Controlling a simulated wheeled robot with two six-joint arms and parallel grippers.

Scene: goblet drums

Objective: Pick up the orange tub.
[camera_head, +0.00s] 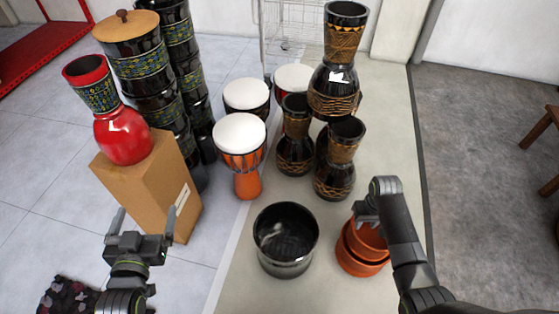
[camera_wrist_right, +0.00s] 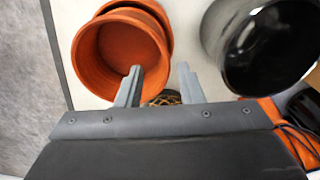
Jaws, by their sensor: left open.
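The orange tub (camera_head: 357,265) stands at the front right of the pale strip, partly hidden by my right arm. It looks like two round tubs stacked or nested. In the right wrist view its open mouth (camera_wrist_right: 112,52) faces the camera. My right gripper (camera_wrist_right: 160,75) is open; its left finger shows over the tub's inside and its right finger just outside the rim. Whether they touch the rim I cannot tell. In the head view the right gripper (camera_head: 366,212) is above the tub's far side. My left gripper (camera_head: 148,214) is open and empty, in front of a cardboard box.
A black glossy pot (camera_head: 286,262) stands just left of the tub. Several dark vases (camera_head: 335,182) and goblet drums (camera_head: 240,150) stand behind. A red vase (camera_head: 122,135) sits on the cardboard box (camera_head: 150,190). Grey floor (camera_head: 470,150) at right is mostly clear.

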